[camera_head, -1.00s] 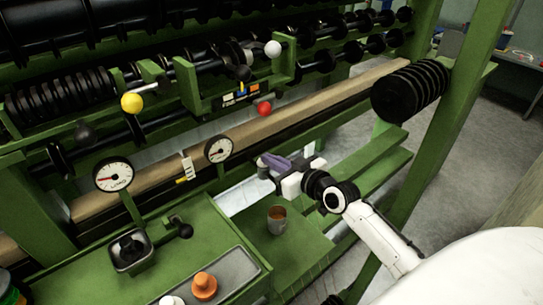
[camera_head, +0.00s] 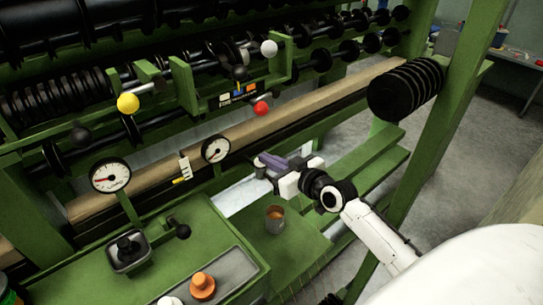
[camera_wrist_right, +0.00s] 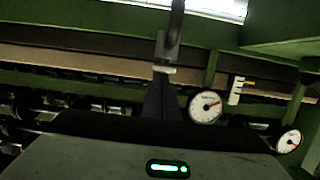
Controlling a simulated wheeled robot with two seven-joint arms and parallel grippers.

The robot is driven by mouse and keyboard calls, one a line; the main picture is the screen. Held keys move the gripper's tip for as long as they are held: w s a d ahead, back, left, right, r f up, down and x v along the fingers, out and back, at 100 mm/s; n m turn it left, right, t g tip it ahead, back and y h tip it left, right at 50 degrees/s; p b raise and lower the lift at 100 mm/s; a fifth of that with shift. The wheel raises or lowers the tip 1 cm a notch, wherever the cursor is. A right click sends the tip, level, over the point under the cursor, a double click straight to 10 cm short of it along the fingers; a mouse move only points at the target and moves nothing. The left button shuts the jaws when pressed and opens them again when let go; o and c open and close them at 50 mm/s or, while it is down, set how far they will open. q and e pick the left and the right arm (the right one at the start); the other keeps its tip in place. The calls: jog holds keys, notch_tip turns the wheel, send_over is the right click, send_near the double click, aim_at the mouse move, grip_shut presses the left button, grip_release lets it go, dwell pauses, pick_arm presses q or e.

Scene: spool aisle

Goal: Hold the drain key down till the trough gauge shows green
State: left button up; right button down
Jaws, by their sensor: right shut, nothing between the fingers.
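My right gripper (camera_head: 262,165) is shut and empty beyond the green table's far right corner. In the right wrist view its dark fingers (camera_wrist_right: 165,85) meet a grey upright piece (camera_wrist_right: 170,35), perhaps the drain key; I cannot tell whether they press it. A white scale plate with a yellow marker (camera_head: 185,168) stands between two round dials, and shows in the wrist view (camera_wrist_right: 237,90). It may be the trough gauge; I see no green on it. The near dial (camera_head: 110,175) has a red needle pointing left; the far dial (camera_head: 216,148) is smaller. My left gripper is out of view.
A copper-coloured cup (camera_head: 275,219) stands below my right gripper. A black-knobbed lever (camera_head: 183,231), a boxed black knob (camera_head: 128,248) and an orange knob (camera_head: 202,286) sit on the green table. Yellow (camera_head: 128,103) and red (camera_head: 261,108) balls sit near the spool racks.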

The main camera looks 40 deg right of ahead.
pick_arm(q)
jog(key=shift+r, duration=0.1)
pick_arm(e)
jog(key=v, duration=1)
jog(key=shift+s, duration=0.15)
jog(key=shift+d, duration=0.1)
